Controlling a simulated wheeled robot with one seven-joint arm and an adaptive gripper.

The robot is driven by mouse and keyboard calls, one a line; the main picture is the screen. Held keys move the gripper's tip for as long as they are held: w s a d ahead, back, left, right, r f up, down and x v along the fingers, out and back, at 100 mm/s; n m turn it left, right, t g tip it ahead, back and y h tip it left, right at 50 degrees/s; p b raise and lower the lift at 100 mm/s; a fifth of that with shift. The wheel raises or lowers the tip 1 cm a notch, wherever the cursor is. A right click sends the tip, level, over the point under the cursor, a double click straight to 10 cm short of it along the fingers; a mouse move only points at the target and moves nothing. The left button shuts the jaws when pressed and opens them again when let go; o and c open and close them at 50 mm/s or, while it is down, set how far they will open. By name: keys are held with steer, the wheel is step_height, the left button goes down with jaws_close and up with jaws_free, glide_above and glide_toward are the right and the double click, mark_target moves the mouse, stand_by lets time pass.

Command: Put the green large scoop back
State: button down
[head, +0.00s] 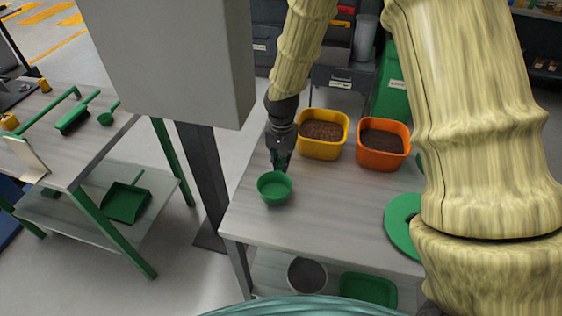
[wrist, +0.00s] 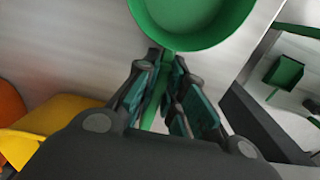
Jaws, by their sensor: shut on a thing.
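The green scoop (head: 275,188) is over the front-left part of the near table in the head view. In the wrist view its round green bowl (wrist: 195,18) is at the top, with its handle (wrist: 153,102) running down between the fingers. My gripper (head: 279,160) is shut on the handle; its two fingers (wrist: 168,95) lie on either side of it in the wrist view. Whether the bowl touches the tabletop cannot be told. A smaller-looking green scoop (head: 106,118) lies on the left table.
A yellow bin (head: 322,149) and an orange bin (head: 384,163) with brown contents stand behind on the near table (head: 330,215). A green disc (head: 402,220) is at right. The left table (head: 70,150) holds a brush (head: 76,120); a dustpan (head: 127,202) lies on its shelf.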

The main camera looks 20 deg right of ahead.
steer(key=shift+w+f, duration=0.1)
steer(key=shift+f, duration=0.55)
stand_by(0.4)
steer(key=c, duration=1.4)
jaws_free()
steer(key=shift+c, duration=0.2)
